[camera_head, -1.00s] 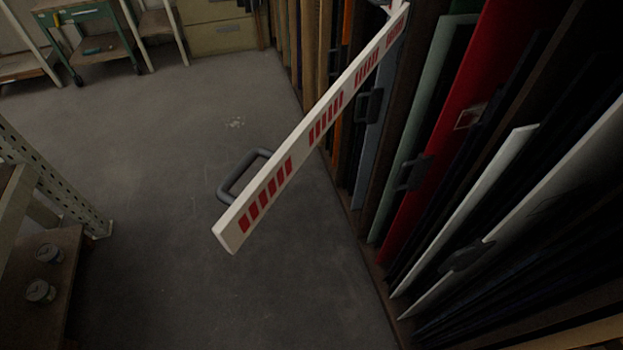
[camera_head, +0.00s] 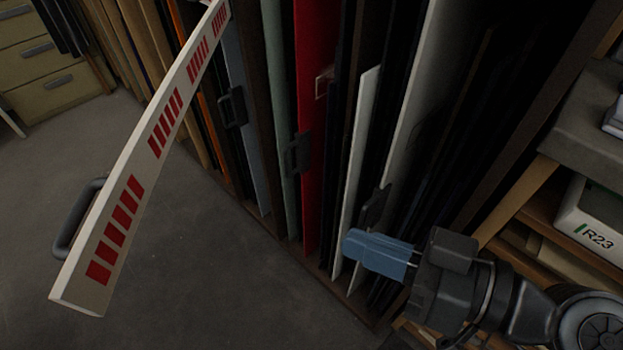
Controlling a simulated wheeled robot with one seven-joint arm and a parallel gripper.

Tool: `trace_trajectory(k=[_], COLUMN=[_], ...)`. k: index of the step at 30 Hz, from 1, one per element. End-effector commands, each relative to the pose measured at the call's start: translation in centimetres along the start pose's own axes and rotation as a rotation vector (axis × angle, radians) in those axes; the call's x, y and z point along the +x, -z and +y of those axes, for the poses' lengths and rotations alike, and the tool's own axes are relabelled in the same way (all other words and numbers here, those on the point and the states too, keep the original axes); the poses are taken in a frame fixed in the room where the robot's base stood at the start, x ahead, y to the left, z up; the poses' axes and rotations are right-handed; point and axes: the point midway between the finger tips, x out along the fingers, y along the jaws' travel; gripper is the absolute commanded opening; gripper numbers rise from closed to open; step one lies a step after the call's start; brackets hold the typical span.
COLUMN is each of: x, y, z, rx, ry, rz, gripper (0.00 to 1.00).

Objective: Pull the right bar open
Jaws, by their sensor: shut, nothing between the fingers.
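A white bar with red stripes (camera_head: 163,138) reaches from the rack at the top down to the lower left, above the floor. A dark grey handle (camera_head: 78,218) sits on the left side of the bar near its free end. My gripper (camera_head: 352,246) is at the lower right with blue fingers, shut and empty. It is well to the right of the bar and not touching it. In the picture it lies just below a black handle on a panel; I cannot tell whether they touch.
Upright panels, including a red one (camera_head: 314,120) and a white one (camera_head: 362,160), stand in a rack behind, several with black handles (camera_head: 297,155). Shelves with a white box (camera_head: 590,222) are at the right. Drawers (camera_head: 50,70) stand at the upper left. The floor (camera_head: 190,260) is clear.

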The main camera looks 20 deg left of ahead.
Motion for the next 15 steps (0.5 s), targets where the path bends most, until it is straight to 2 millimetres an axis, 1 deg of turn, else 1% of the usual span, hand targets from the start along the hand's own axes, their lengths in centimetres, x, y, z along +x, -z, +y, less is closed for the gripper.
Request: trace_trajectory(k=[1,3,6,10,15], x=[1.0,1.8,2.2,2.2,2.5], y=[1.9,3.9,6.1,7.7,8.3], z=[-0.9,-2.5,-4.5,-6.2,-7.1], rx=[-0.058,-0.132,-0.228,-0.314,-0.349], ry=[0.095,0.218,0.361,0.477,0.525], rz=[0.015,0.031,0.053,0.072,0.08], gripper=[0.0,0.0,0.0,0.0,0.0])
